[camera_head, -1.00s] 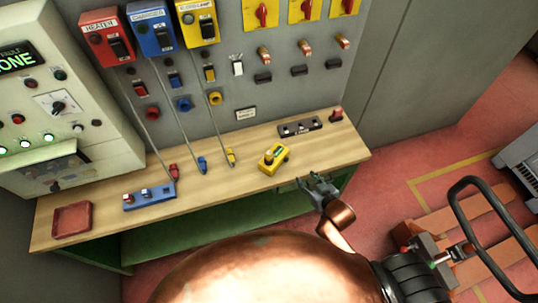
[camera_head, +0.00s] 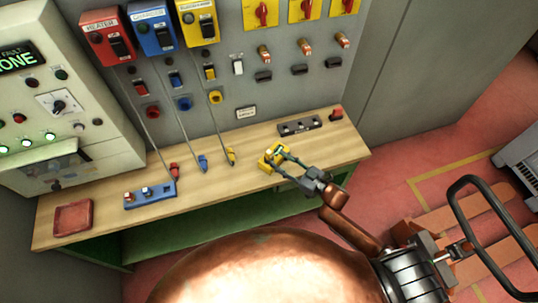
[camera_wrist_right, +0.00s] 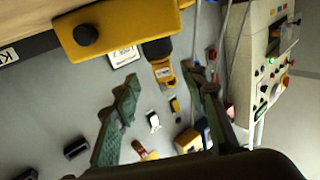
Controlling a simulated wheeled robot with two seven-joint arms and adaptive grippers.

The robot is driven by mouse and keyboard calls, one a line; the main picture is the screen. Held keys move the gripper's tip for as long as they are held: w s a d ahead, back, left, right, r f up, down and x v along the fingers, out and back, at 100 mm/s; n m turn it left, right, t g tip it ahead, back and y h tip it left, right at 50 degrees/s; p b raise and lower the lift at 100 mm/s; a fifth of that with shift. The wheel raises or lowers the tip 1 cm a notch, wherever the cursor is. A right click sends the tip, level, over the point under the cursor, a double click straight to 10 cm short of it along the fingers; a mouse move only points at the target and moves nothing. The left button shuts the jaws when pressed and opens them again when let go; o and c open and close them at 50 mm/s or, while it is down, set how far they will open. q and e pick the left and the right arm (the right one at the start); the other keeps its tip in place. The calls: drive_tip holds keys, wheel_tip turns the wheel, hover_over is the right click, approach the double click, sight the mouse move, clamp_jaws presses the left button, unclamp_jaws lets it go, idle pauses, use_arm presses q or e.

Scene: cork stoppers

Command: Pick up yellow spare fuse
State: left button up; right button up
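A yellow block (camera_head: 264,161) lies on the wooden bench near its front edge, right of the yellow plug. A small upright piece with a pale top (camera_head: 268,152) stands on it; I cannot tell for sure that this is the yellow spare fuse. In the right wrist view a yellow block (camera_wrist_right: 130,27) with a round black knob crosses the top, beyond the fingertips. My right gripper (camera_head: 275,157) is open and reaches over the yellow block, its fingers hiding part of it. My left gripper is not in view.
A blue strip (camera_head: 160,197) with small fuses, a red tray (camera_head: 73,217) and a dark strip (camera_head: 312,122) lie on the bench (camera_head: 215,188).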

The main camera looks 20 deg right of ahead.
sight(272, 155)
drive_tip(key=x, duration=0.3)
drive_tip(key=p+x, duration=0.1)
drive_tip(key=x, duration=0.1)
drive_tip(key=shift+a+r, duration=0.25)
drive_tip(key=shift+r, duration=0.05)
drive_tip(key=shift+w+a+f, duration=0.1)
drive_tip(key=shift+w+a, duration=0.05)
drive_tip(key=shift+w, duration=0.1)
drive_tip(key=shift+c, duration=0.4)
clamp_jaws()
